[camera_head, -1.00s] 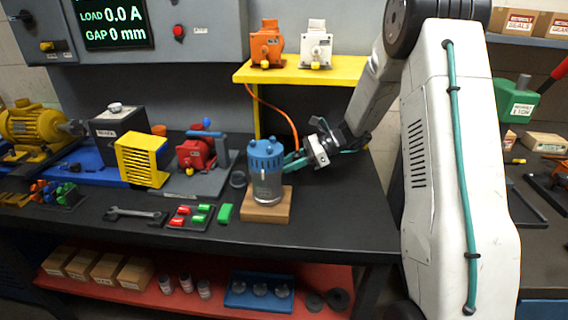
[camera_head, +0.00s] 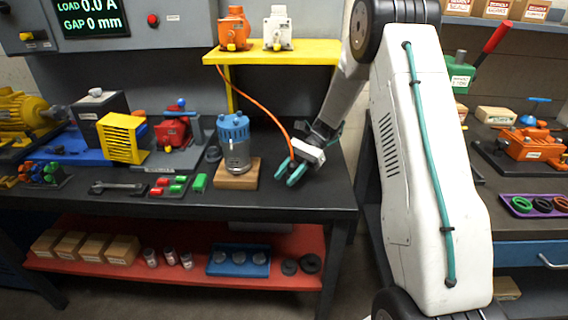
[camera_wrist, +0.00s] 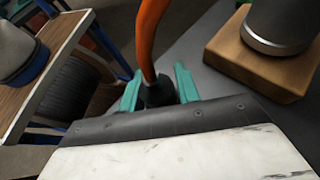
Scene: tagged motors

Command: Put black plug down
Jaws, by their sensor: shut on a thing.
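The black plug (camera_wrist: 158,92) is on the end of an orange cable (camera_wrist: 148,40). My gripper (camera_wrist: 160,90), with teal fingers, is shut on the plug in the wrist view. In the head view my gripper (camera_head: 290,174) is low over the black bench top, right of the blue and silver motor (camera_head: 235,142). The orange cable runs up from it toward the yellow shelf. I cannot tell whether the plug touches the bench.
The motor stands on a wooden block (camera_head: 237,180). The yellow shelf (camera_head: 280,53) above holds an orange and a white unit. The bench (camera_head: 325,185) is bare around and right of my gripper. Green and red pieces lie left of the block.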

